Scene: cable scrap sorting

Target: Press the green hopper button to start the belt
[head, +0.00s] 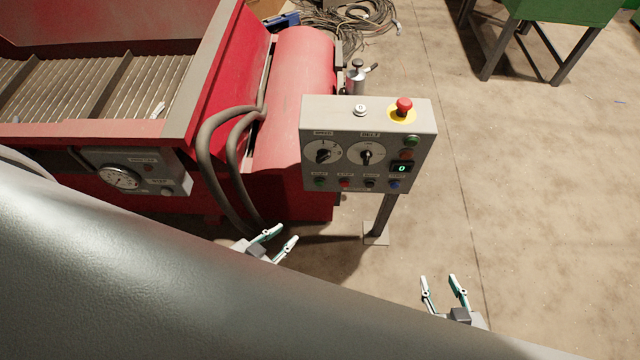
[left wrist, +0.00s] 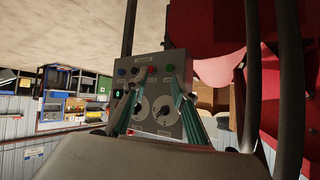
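A grey control box (head: 312,150) stands on a post beside the red machine. A green button (head: 320,180) is at the left end of its lower row, followed by red, dark and blue ones. A larger green button or lamp (head: 411,141) is at its right side. In the left wrist view the box appears upside down, with the row's green button (left wrist: 169,68) near one fingertip. My left gripper (head: 282,234) is open and empty, below and left of the box in the head view. My right gripper (head: 438,279) is open and empty, lower right.
A red emergency stop (head: 404,106) and a white button (head: 361,110) are on the box's top. Two dials (head: 366,154) are on its front. Thick hoses (head: 212,165) curve along the red machine (head: 290,110). The floor at right is clear below a green bin (head: 565,10).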

